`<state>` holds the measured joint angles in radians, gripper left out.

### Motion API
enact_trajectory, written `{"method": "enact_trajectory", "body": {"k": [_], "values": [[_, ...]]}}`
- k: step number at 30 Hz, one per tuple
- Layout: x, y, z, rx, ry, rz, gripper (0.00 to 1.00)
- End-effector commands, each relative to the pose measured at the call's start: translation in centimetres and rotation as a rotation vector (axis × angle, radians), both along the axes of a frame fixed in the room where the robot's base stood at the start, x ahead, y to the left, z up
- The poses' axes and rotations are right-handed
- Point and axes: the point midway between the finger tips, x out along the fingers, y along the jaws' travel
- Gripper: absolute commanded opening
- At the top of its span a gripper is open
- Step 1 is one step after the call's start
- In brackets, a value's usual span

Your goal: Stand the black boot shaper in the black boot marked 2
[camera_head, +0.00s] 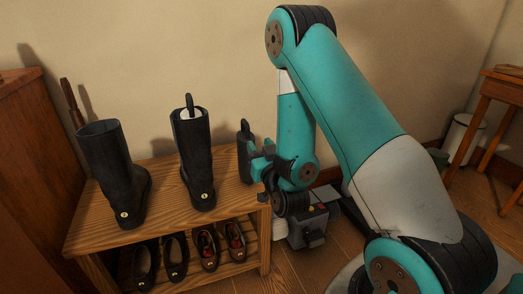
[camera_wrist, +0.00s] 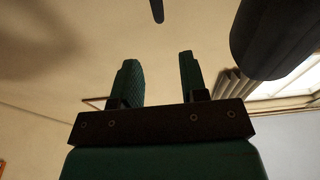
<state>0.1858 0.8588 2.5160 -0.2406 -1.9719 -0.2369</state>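Two black boots stand on the wooden rack: a left boot (camera_head: 112,165) with an empty-looking opening, and a right boot (camera_head: 194,158) with a white shaper (camera_head: 189,114) with a black handle in its top. Each has a small gold disc; I cannot read the numbers. A black shaper (camera_head: 244,150) with a loop-like handle stands upright at the rack's right end. My gripper (camera_head: 258,158) is close on its right, fingers toward it; contact is unclear. In the wrist view my gripper (camera_wrist: 160,80) has its fingers apart with nothing visible between them.
The rack (camera_head: 150,225) holds several shoes on its lower shelf. A brown cabinet (camera_head: 30,165) stands at the left. A dark rounded object (camera_wrist: 275,38) fills the wrist view's upper right; I cannot tell what it is. A stool (camera_head: 495,115) and white bin (camera_head: 460,135) are at right.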

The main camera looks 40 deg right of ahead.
Motion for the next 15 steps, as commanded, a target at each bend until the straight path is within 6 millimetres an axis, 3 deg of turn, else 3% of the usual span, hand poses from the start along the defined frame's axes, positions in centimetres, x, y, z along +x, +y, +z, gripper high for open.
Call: {"method": "enact_trajectory", "body": {"k": [4,8,12,15], "values": [[-0.6,0.7,0.0,0.01,0.015,0.015,0.4],[0.7,2.8,0.6,0.069,0.104,0.093,0.4],[1.8,7.6,1.5,0.166,0.298,0.254,0.4],[1.1,11.6,2.3,0.219,0.462,0.385,0.4]]}}
